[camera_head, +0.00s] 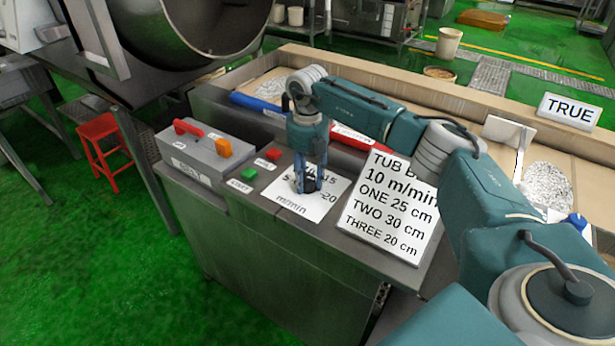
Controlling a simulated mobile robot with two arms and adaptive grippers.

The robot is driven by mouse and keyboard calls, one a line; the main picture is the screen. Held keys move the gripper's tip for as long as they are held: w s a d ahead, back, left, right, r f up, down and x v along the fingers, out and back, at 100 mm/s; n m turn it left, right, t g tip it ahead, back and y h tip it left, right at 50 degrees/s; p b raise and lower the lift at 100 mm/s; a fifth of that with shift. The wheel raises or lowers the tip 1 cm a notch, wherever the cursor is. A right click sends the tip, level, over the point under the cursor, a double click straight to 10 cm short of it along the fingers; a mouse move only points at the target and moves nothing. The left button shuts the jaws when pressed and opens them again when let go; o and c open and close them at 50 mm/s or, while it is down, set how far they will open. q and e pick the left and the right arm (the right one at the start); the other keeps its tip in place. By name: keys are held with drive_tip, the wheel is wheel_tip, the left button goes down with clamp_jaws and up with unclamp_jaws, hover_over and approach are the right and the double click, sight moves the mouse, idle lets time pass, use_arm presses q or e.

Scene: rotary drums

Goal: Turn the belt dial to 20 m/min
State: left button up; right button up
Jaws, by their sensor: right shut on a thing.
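My right gripper (308,184) points straight down over the white dial plate (286,199) on the steel console. It is shut on the belt dial, whose knob is mostly hidden behind the fingers. On the plate I can read "20" just right of the gripper, part of "15" above it and "m/min" at the lower left. The dial's pointer is hidden, so I cannot tell its setting. My left gripper is not in view.
Left of the plate are a green button (249,174), a red button (273,154) and a grey box (208,153) with a red lever and an orange switch. A white sign (391,208) reading "10 m/min" stands right of the plate. A large drum (215,25) is behind.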

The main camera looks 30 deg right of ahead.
sight(306, 179)
drive_tip(key=shift+s+a+f+m, duration=0.1)
drive_tip(key=shift+s+f+m, duration=0.1)
drive_tip(key=shift+m, duration=0.35)
drive_tip(key=shift+s+a+f+m, duration=0.1)
drive_tip(key=shift+s+f+m, duration=0.05)
drive_tip(key=shift+m, duration=0.4)
drive_tip(key=shift+a, duration=0.1)
drive_tip(key=o, duration=1.1)
drive_tip(key=shift+r, duration=0.1)
drive_tip(key=shift+o, duration=0.2)
drive_tip(key=shift+w+r, duration=0.1)
drive_tip(key=shift+r, duration=0.25)
wheel_tip(306, 179, up, 12)
drive_tip(key=shift+a+f, duration=0.1)
drive_tip(key=shift+f, duration=0.1)
